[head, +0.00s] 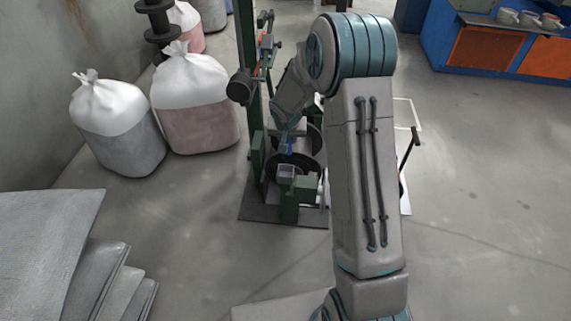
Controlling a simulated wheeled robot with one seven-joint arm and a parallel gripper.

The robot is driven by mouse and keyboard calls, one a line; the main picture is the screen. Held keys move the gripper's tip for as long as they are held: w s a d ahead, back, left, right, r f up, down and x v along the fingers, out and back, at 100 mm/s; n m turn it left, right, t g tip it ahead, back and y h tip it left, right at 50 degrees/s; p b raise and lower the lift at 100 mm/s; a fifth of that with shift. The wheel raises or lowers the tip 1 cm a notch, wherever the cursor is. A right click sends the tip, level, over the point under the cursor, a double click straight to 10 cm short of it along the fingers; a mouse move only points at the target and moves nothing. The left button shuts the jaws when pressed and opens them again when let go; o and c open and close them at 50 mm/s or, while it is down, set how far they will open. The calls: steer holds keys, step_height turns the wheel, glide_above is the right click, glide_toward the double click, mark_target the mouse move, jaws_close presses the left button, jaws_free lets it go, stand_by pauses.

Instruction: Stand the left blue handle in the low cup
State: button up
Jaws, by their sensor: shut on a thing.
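My gripper (289,137) is at the middle of the head view, pointing down by the green machine. It is shut on a small blue handle (289,147), of which only a thin part shows below the fingers. A small grey cup-like holder (286,171) with a pale rim sits on the machine just below the blue handle. The handle looks upright over it. Whether its lower end is inside the holder or above it is too small to tell. No second blue handle can be made out.
The green machine (290,212) has dark spool discs (307,163) close behind the gripper and a tall post to the left. Tied sacks (118,135) stand left. Grey sheets (45,240) lie front left. A blue workbench (480,48) stands back right.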

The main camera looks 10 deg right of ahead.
steer(key=a+b+x, duration=0.1)
steer(key=b+x, duration=0.5)
steer(key=x, duration=0.3)
steer(key=shift+s+f+m+b, duration=0.25)
steer(key=shift+f+m+b, duration=0.15)
steer(key=shift+f, duration=0.1)
steer(key=shift+f, duration=0.1)
steer(key=shift+f+b, duration=2.5)
steer(key=shift+f, duration=0.75)
steer(key=o, duration=1.1)
steer(key=shift+o, duration=0.2)
steer(key=p+v, duration=0.5)
steer(key=v, duration=0.9)
steer(key=shift+p, duration=0.4)
